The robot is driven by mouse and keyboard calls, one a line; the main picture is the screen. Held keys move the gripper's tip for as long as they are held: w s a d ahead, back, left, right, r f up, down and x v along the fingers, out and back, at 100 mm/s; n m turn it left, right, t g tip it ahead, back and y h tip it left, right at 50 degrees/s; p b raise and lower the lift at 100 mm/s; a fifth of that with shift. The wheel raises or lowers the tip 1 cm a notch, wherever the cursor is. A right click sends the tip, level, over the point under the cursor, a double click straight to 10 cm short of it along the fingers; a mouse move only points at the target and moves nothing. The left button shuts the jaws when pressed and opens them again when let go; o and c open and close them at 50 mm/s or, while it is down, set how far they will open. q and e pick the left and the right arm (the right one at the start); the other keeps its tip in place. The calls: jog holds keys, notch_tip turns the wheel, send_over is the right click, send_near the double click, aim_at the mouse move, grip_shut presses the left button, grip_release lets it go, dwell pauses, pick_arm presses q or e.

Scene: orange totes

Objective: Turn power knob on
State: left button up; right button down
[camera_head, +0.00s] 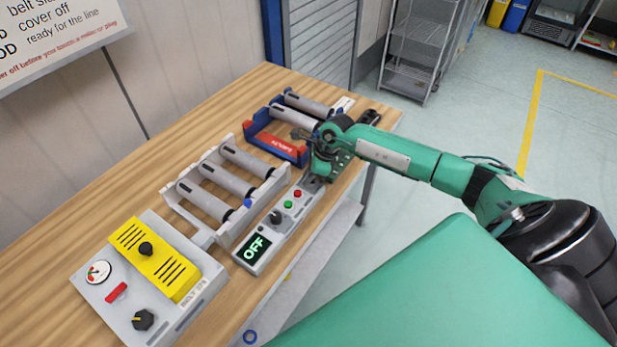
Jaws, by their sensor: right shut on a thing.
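A long grey control panel (264,237) lies along the table's right edge. Its display (255,247) reads OFF in green. A dark knob (275,217) stands beside the display, with a green button (288,204) and a red button (297,193) farther up. My right gripper (303,135) is beyond the panel's far end, by the red-and-blue roller rack (281,147). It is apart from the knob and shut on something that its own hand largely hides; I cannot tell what. My left gripper is not in view.
A grey box with a yellow cover (160,262) stands at the near left, with a gauge (97,272) and a black knob (143,319). A white roller rack (235,226) stands between it and the red-and-blue rack. Bare wood (60,235) lies to the left.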

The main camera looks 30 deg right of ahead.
jog(key=m+t+h+b, duration=0.1)
jog(key=m+b, duration=0.1)
jog(key=m, duration=0.2)
jog(key=shift+f, duration=0.15)
jog(key=m+h+b, duration=0.1)
jog(key=m+b, duration=0.1)
jog(key=m, duration=0.1)
jog(key=shift+t, duration=0.4)
jog(key=m+h+b, duration=0.2)
jog(key=m+b, duration=0.2)
jog(key=m, duration=0.1)
jog(key=shift+w+d, duration=0.1)
jog(key=shift+d, duration=0.05)
jog(key=shift+m+h+b, duration=0.8)
jog(key=shift+m+b, duration=0.35)
jog(key=shift+m, duration=0.55)
jog(key=shift+r, duration=0.2)
jog(key=shift+d, duration=0.1)
jog(key=c, duration=1.5)
grip_release()
